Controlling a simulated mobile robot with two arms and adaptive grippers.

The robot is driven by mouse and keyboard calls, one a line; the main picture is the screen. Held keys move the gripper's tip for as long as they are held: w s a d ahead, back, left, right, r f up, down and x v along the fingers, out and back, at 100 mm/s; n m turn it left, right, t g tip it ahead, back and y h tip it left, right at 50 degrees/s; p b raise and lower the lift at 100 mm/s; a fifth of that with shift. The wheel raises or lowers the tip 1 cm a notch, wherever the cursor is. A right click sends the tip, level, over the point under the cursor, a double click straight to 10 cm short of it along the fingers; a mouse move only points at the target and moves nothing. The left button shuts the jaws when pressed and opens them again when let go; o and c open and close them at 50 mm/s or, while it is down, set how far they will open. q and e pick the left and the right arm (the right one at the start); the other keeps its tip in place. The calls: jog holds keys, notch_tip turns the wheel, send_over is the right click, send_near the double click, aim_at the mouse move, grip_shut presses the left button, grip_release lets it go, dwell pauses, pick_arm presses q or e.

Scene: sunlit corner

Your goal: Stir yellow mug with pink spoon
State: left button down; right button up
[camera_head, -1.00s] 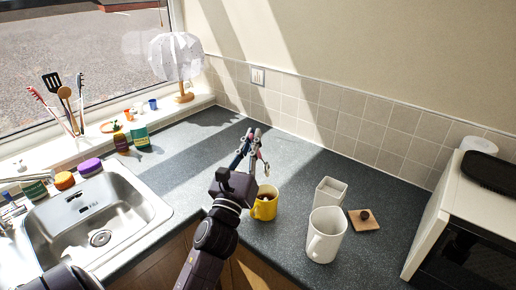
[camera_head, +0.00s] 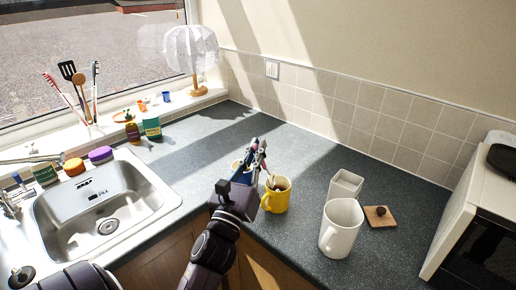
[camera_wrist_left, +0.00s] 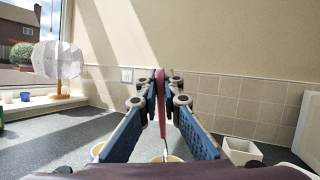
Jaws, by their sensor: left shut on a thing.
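The yellow mug (camera_head: 279,198) stands upright on the dark counter, with something brown inside. My left gripper (camera_head: 258,152) is just above and behind its rim in the head view, fingers pointing toward the wall. In the left wrist view, the gripper (camera_wrist_left: 160,84) is shut on the pink spoon (camera_wrist_left: 161,112), whose handle runs down between the fingers. The spoon's lower end drops toward the yellow mug (camera_wrist_left: 168,158), partly hidden at the bottom edge. I cannot tell how deep its tip is. My right gripper is not in view.
A white mug (camera_head: 341,232), a white square container (camera_head: 346,184) and a wooden coaster with a dark knob (camera_head: 381,216) are right of the yellow mug. A sink (camera_head: 108,212) is at left, a white appliance (camera_head: 476,205) at right.

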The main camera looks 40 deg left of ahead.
aim_at(265, 167)
pick_arm(q)
jog(key=shift+w+f+b, duration=0.35)
jog(key=shift+f+b, duration=0.15)
jog(key=shift+f, duration=0.35)
jog(key=shift+w+f+b, duration=0.25)
jog(key=shift+f+b, duration=0.3)
jog(key=shift+f, duration=0.1)
jog(key=f+b, duration=0.1)
jog(key=w+f+b, duration=0.1)
jog(key=f+b, duration=0.1)
jog(key=w+f+b, duration=0.1)
jog(key=shift+d+f, duration=0.1)
jog(key=shift+f, duration=0.3)
jog(key=shift+w+f+b, duration=0.2)
jog(key=shift+f+b, duration=0.1)
jog(key=shift+b, duration=0.15)
